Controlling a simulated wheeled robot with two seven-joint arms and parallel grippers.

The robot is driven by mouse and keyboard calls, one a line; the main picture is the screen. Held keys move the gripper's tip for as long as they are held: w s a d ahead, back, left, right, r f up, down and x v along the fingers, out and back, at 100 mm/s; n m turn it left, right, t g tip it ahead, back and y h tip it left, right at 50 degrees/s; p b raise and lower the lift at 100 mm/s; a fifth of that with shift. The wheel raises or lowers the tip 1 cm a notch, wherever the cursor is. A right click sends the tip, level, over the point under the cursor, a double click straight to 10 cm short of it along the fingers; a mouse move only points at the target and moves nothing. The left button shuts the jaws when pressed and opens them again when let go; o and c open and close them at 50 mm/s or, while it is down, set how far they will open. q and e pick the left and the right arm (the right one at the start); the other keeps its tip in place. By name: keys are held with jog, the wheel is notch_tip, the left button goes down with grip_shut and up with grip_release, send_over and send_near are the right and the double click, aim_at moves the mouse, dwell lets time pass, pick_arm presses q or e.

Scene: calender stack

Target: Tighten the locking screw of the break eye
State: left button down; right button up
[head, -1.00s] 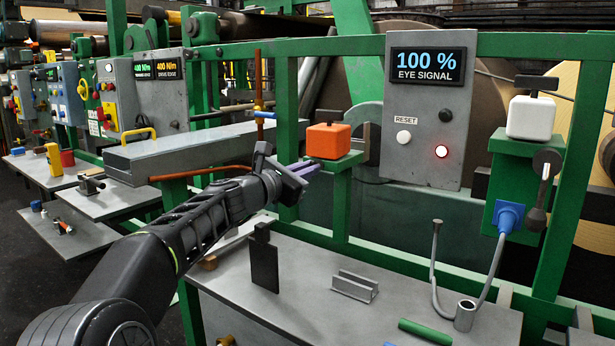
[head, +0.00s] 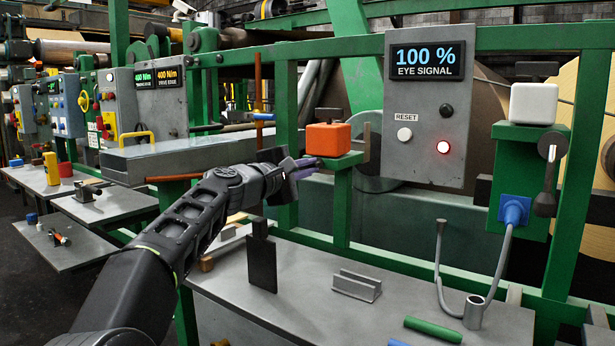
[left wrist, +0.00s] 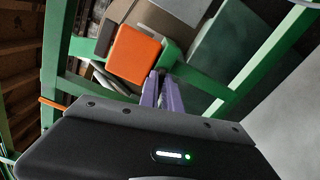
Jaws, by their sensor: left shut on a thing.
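The break eye is an orange block (head: 328,139) with a black T-shaped piece (head: 327,115) on top. It sits on a green bracket (head: 343,164) on the frame. My left gripper (head: 316,164) reaches in from the left, its purple fingers shut at the bracket's left end, just below the orange block. The locking screw is hidden between the fingertips. In the left wrist view the fingers (left wrist: 163,82) lie close together beside the orange block (left wrist: 134,54). The grey panel (head: 423,150) reads "100 % EYE SIGNAL", with a lit button. My right gripper is out of view.
A white block (head: 533,104) stands on a green post at the right. The grey table (head: 320,300) below holds a black plate (head: 262,262), a grey channel piece (head: 357,285) and a green rod (head: 433,330). A green rail (head: 290,110) stands behind my gripper.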

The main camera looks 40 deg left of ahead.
pick_arm(q)
jog(key=shift+f+m+b, duration=0.15)
jog(key=shift+m+b, duration=2)
jog(key=shift+m, duration=1.95)
jog(key=c, duration=1.6)
grip_release()
jog(key=shift+o, duration=0.2)
jog(key=s, duration=0.7)
jog(key=shift+s+b, duration=0.4)
jog(key=shift+b, duration=0.05)
jog(key=shift+d, duration=0.1)
